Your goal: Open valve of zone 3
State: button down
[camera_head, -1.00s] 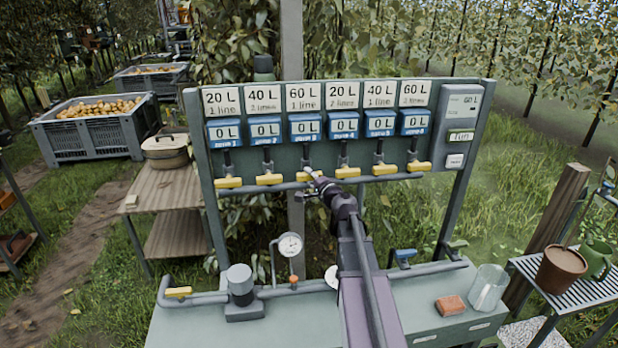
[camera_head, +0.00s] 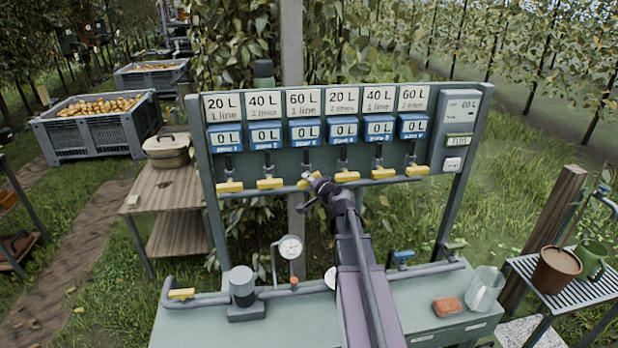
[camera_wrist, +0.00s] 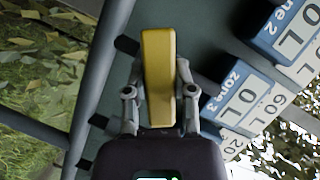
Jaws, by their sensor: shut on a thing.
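The zone 3 valve has a yellow lever handle, seen in the head view (camera_head: 309,179) under the third blue meter, and filling the middle of the wrist view (camera_wrist: 158,75). My gripper (camera_head: 312,184) is at this handle, with one finger on each side of it in the wrist view (camera_wrist: 158,100), shut on it. In the head view the handle looks tilted, unlike the level handles beside it, and my gripper partly hides it. The blue zone 3 meter (camera_head: 306,131) reads 0 L, below a card (camera_head: 304,102) saying 60 L, 1 line.
Other yellow handles, such as zone 2 (camera_head: 269,183) and zone 4 (camera_head: 346,176), flank my gripper closely along the pipe. A grey control box (camera_head: 460,130) is at the panel's right. A gauge (camera_head: 290,246), glass jar (camera_head: 485,289) and orange sponge (camera_head: 447,306) are below.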

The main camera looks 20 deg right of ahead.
jog(key=n+h+p, duration=0.1)
jog(key=n, duration=0.1)
jog(key=n+g+h+p, duration=0.1)
jog(key=n, duration=0.1)
jog(key=shift+g, duration=0.3)
jog(key=shift+n+g+h+p, duration=0.65)
jog(key=shift+n+h, duration=0.75)
jog(key=shift+n, duration=0.7)
jog(key=shift+c, duration=2.2)
grip_release()
jog(key=shift+r, duration=0.1)
